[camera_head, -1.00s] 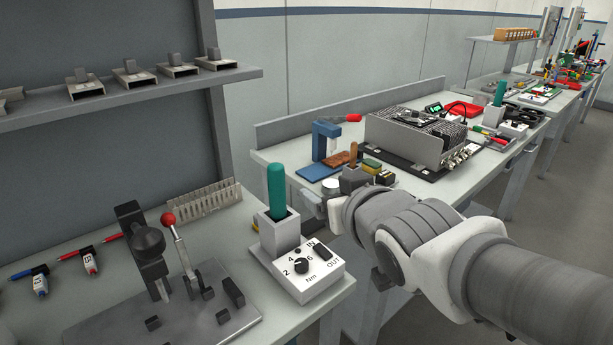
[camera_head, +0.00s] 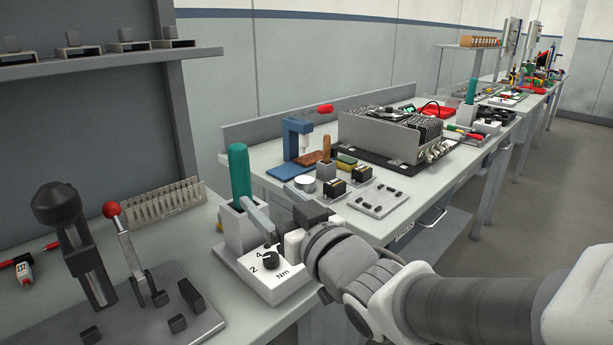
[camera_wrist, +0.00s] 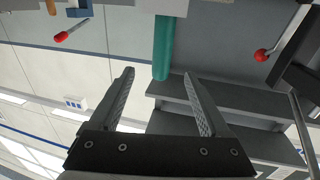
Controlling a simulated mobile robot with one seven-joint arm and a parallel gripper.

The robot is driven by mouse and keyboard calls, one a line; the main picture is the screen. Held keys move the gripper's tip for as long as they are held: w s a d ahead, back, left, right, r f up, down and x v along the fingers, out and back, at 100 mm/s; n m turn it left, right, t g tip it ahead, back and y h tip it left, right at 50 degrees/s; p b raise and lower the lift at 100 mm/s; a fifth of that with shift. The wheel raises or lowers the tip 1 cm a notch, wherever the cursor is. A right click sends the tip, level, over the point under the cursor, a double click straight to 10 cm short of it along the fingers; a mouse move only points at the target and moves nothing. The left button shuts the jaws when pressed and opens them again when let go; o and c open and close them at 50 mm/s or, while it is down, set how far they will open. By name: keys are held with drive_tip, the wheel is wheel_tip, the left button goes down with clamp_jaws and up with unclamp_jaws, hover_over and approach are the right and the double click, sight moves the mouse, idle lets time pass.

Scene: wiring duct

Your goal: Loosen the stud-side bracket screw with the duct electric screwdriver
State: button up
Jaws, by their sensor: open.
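The electric screwdriver with a teal handle (camera_head: 239,172) stands upright in a grey holder (camera_head: 240,228) on the bench. In the wrist view its teal handle (camera_wrist: 162,48) shows between and just beyond my fingers. My gripper (camera_head: 257,212) is open and empty, beside the holder's right side in the head view. Its two fingers (camera_wrist: 160,80) are spread wide in the wrist view. A slotted light strip like a wiring duct (camera_head: 163,202) lies behind the holder. I cannot make out the stud-side bracket screw.
A torque dial box (camera_head: 268,275) sits in front of the holder. A fixture plate (camera_head: 150,318) with a red-knobbed lever (camera_head: 112,209) and a black-knobbed post (camera_head: 62,205) stands at left. A second bench (camera_head: 290,160) holds a blue press (camera_head: 296,145) and a metal chassis (camera_head: 385,132).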

sight(247, 177)
drive_tip(key=shift+r+p+x, duration=0.2)
drive_tip(key=shift+p+x, duration=2.3)
drive_tip(key=shift+p, duration=1.55)
drive_tip(key=x, duration=0.4)
drive_tip(key=shift+f, duration=0.25)
drive_tip(key=shift+a+b+x, duration=0.25)
drive_tip(key=shift+b+x, duration=0.1)
drive_tip(key=shift+x, duration=2.75)
drive_tip(key=shift+s+r, duration=0.2)
drive_tip(key=shift+s, duration=0.05)
clamp_jaws()
